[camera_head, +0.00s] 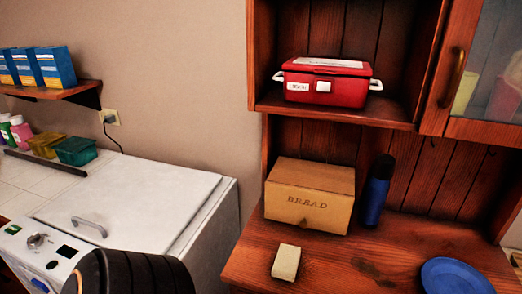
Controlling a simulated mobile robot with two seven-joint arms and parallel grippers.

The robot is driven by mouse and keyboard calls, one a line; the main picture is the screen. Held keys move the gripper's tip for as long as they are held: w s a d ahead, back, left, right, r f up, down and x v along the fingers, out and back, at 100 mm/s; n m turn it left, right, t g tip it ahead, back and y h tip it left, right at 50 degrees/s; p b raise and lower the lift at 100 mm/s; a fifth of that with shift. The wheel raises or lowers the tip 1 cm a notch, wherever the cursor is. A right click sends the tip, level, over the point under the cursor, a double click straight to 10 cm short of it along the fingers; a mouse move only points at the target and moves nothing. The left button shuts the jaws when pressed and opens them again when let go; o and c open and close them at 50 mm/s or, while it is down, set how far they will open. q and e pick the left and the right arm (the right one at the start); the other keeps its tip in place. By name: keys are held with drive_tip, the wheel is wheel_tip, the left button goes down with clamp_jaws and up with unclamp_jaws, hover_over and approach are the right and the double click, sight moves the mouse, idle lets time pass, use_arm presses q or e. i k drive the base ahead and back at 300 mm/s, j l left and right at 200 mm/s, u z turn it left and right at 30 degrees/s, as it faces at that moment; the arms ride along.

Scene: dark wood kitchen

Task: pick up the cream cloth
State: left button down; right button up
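A small cream block-shaped item (286,262), which looks like the folded cream cloth, lies on the wooden counter near its left front edge. It sits in front of the bread box, apart from it, and nothing covers it. Neither of my grippers shows in the head view. A dark ribbed part at the bottom left, which looks like part of my arm, shows no fingers.
The bread box (309,194) and a blue bottle (376,191) stand behind it. A blue plate (455,276) is at the right. A red container (326,83) sits on the shelf above. A white appliance (140,205) stands left. The counter's middle is clear.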

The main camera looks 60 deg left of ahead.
sight(285, 266)
drive_tip(key=u, duration=1.55)
